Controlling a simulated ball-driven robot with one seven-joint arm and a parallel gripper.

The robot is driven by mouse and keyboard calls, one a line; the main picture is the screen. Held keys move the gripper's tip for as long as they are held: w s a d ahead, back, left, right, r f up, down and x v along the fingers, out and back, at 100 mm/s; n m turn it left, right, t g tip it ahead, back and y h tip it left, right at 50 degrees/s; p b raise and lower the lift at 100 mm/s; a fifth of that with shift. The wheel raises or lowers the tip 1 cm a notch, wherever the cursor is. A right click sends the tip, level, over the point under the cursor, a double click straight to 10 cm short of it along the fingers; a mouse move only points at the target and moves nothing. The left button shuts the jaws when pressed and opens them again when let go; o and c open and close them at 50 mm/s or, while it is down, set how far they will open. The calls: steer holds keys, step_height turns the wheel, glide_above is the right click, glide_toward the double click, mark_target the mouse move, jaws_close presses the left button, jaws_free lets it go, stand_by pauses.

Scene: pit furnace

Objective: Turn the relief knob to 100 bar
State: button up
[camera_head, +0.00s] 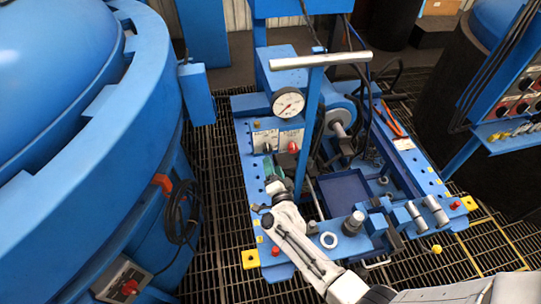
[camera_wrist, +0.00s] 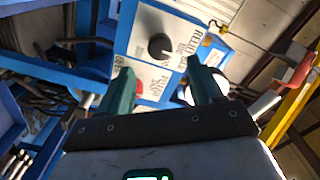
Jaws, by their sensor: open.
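The black relief knob (camera_wrist: 161,46) sits on a pale plate (camera_wrist: 135,42) with printed lettering in the wrist view; its setting is too small to read. In the head view the pale plates (camera_head: 266,139) are on the blue unit below the gauge. My gripper (camera_wrist: 162,84) is open and empty, its two green fingers spread. The knob appears beyond the fingertips, between their lines, and apart from them. In the head view my gripper (camera_head: 269,168) is just in front of the plates.
A red knob (camera_head: 293,147) is beside the plates. A round white gauge (camera_head: 288,102) stands above; its reading is unclear. A large blue furnace body (camera_head: 150,90) closes off the left. A blue tray (camera_head: 347,190) lies right of my arm.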

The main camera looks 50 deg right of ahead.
steer(key=shift+p+v, duration=0.3)
steer(key=shift+v, duration=1.8)
steer(key=s+a+r+n+g+y+b, duration=0.1)
steer(key=a+n+g+y, duration=0.1)
steer(key=a+n+y, duration=0.45)
steer(key=s+a+r+n+g+y, duration=0.1)
steer(key=a+n+y, duration=0.5)
steer(key=a+n, duration=0.15)
steer(key=s+d+r+n+g+h, duration=0.1)
steer(key=s+g, duration=0.4)
steer(key=s, duration=0.6)
steer(key=s+d+r+n+g+h+b, duration=0.1)
steer(key=s+d+r+n+g, duration=0.1)
steer(key=s+g, duration=0.4)
steer(key=s+r, duration=0.1)
steer(key=s, duration=0.4)
steer(key=shift+s+n+h, duration=0.35)
steer(key=shift+s+n, duration=0.05)
